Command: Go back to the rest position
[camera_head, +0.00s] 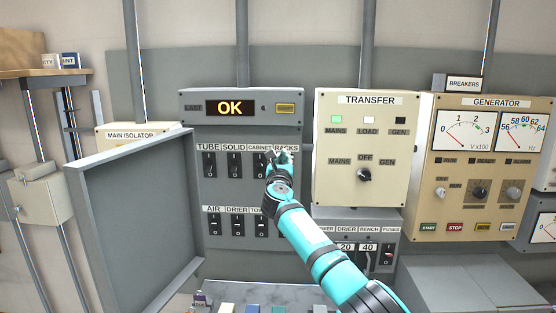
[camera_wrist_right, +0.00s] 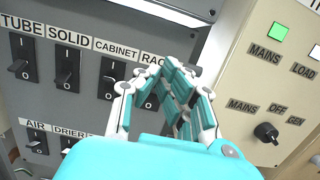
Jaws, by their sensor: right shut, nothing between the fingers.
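My right gripper (camera_head: 283,156) is in front of the grey breaker panel (camera_head: 222,188), over the right end of its upper switch row. In the right wrist view the gripper (camera_wrist_right: 155,72) is shut and empty. Its fingers partly cover the RACKS switch (camera_wrist_right: 151,100). I cannot tell whether the fingertips touch the panel. My left gripper is not in view.
An open grey door (camera_head: 125,220) stands out at the panel's left. The TRANSFER box (camera_head: 366,190) is close on the right, with the GENERATOR panel (camera_head: 480,175) beyond it. The display (camera_head: 230,108) reads OK. Small items lie on a surface below.

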